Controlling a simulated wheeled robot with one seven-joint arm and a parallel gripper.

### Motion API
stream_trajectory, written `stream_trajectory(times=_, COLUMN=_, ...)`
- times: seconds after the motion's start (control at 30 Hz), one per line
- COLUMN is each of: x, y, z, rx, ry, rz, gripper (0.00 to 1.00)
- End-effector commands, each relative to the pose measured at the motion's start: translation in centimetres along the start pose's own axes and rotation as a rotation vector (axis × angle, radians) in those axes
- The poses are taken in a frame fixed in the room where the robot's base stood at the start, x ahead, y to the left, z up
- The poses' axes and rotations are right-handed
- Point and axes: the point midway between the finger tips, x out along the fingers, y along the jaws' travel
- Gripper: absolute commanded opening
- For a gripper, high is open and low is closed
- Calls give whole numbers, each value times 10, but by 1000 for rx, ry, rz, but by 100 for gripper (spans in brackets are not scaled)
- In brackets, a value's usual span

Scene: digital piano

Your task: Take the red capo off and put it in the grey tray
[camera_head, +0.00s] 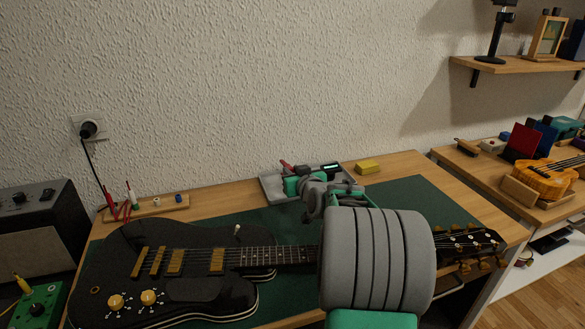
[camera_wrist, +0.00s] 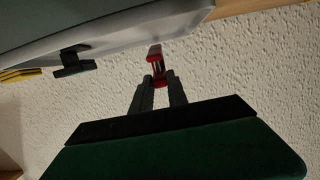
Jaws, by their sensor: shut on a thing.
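The red capo (camera_wrist: 156,60) is between the two dark fingers of my gripper (camera_wrist: 158,88) in the wrist view, clear of any guitar neck. In the head view the capo (camera_head: 286,165) shows as a small red piece at the grey tray (camera_head: 270,188), at the back of the bench. My gripper there is largely hidden behind my own green and grey wrist. The capo appears at or above the tray's left part; its exact height is hard to tell. The black guitar (camera_head: 200,265) lies on the bench, part of its neck hidden by my arm.
A dark device with a lit display (camera_head: 331,167) is at the tray's right side. A yellow block (camera_head: 367,167) lies right of the tray. A wooden strip with jacks and cables (camera_head: 150,206) is to the left. The green mat (camera_head: 420,195) has bare room at right.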

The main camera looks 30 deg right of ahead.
Motion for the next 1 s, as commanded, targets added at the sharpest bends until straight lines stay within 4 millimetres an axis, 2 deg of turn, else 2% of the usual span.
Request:
stream_trajectory(times=0.03, x=2, y=0, z=8, rx=1, ry=-1, rz=0, gripper=0)
stream_trajectory(times=0.13, x=4, y=0, z=14, rx=1, ry=-1, rz=0, gripper=0)
stream_trajectory(times=0.43, x=4, y=0, z=16, rx=0, ry=1, rz=0, gripper=0)
stream_trajectory(times=0.47, x=4, y=0, z=16, rx=0, ry=1, rz=0, gripper=20)
stream_trajectory(times=0.7, x=4, y=0, z=16, rx=0, ry=1, rz=0, gripper=40)
stream_trajectory(times=0.77, x=4, y=0, z=16, rx=0, ry=1, rz=0, gripper=44)
stream_trajectory(times=1.0, x=4, y=0, z=16, rx=1, ry=0, rz=0, gripper=45)
